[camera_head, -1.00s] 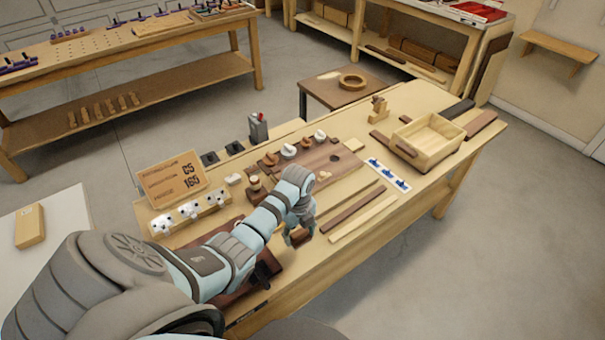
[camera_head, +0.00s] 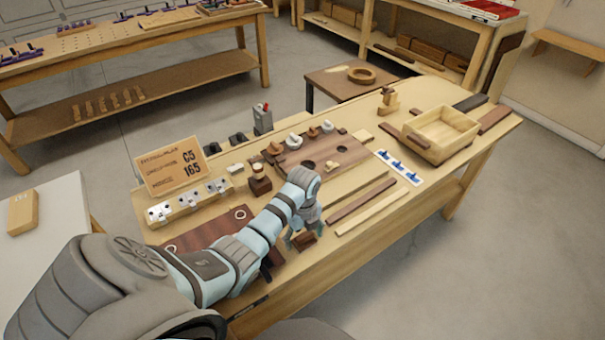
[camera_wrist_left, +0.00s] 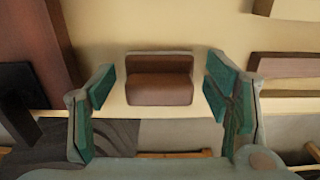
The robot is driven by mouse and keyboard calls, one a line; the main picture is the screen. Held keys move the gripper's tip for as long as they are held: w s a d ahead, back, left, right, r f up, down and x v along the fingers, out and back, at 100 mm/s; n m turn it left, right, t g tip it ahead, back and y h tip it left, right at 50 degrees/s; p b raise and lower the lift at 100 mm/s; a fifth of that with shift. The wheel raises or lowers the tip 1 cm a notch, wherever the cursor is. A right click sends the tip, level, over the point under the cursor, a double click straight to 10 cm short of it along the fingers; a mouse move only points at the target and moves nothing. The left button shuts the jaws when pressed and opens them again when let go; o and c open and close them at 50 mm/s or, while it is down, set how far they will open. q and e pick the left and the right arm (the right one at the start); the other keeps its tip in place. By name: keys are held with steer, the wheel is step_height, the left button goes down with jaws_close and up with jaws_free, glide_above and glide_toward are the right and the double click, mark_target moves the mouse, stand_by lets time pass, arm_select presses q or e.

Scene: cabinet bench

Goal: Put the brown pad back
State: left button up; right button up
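The brown pad (camera_head: 303,240), a small block with a step in its face, lies at the bench's front edge. In the left wrist view the pad (camera_wrist_left: 158,82) sits between the spread green fingers, with a gap on each side. My left gripper (camera_head: 304,233) is open and reaches down over it from the left; in its wrist view the gripper (camera_wrist_left: 163,95) holds nothing. My right gripper is not in view.
A dark wooden board (camera_head: 215,232) lies left of the gripper. Dark and pale strips (camera_head: 372,212) lie to its right. Behind are a board with knobs and holes (camera_head: 320,158), a white-topped rack (camera_head: 188,203) and a sign (camera_head: 172,166). An open wooden box (camera_head: 440,135) stands farther right.

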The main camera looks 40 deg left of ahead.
mark_target(303, 234)
arm_select(q)
steer(key=shift+r, duration=0.4)
step_height(303, 234, up, 12)
steer(key=p, duration=0.2)
steer(key=shift+f+p, duration=0.2)
steer(key=shift+p, duration=0.1)
steer(key=shift+d, duration=0.1)
